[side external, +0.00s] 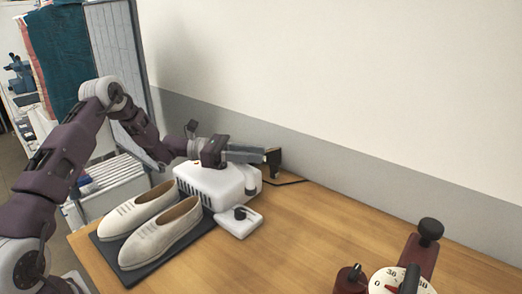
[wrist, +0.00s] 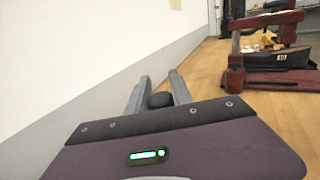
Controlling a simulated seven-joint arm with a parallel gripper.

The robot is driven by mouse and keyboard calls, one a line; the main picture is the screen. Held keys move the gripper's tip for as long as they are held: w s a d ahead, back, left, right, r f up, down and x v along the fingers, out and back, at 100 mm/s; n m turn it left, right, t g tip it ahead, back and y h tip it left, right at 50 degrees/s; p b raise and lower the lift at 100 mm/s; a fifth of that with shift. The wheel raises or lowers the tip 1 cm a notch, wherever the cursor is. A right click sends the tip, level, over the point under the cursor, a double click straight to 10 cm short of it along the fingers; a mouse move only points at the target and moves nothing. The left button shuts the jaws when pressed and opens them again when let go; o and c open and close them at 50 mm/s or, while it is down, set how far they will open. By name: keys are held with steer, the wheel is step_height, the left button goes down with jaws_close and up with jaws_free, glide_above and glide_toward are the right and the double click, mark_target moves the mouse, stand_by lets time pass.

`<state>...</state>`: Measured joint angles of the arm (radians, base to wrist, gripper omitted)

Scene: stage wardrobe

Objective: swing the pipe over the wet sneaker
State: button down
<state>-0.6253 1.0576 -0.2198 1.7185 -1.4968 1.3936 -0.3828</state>
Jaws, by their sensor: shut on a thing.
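Two pale sneakers, a rear one (side external: 137,208) and a front one (side external: 160,235), lie side by side on a dark mat (side external: 112,252) at the table's left end. I cannot tell which is wet. A white vented dryer box (side external: 213,187) stands just behind them. My gripper (side external: 260,154) is above the box, to the right of the sneakers, pointing right. In the wrist view my gripper (wrist: 159,84) has a dark rounded piece (wrist: 160,100) between its fingers, which seems to be the end of the pipe. The rest of the pipe is hidden.
A white unit with a black knob (side external: 239,217) sits in front of the box. A black block (side external: 273,159) with a cord is near the wall beyond my fingertips. A red-brown device (wrist: 268,78) with a dial (side external: 388,283) stands at right. The table's middle is clear.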

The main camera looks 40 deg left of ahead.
steer(key=s+a+m+g+h, duration=0.2)
steer(key=s+a+m+g, duration=0.3)
steer(key=s+g, duration=0.5)
steer(key=shift+a+m+g, duration=0.15)
steer(key=shift+m+g, duration=0.85)
steer(key=shift+m, duration=0.4)
steer(key=c, duration=1.2)
jaws_free()
step_height(320, 180, up, 10)
steer(key=shift+r, duration=0.1)
steer(key=shift+c, duration=0.2)
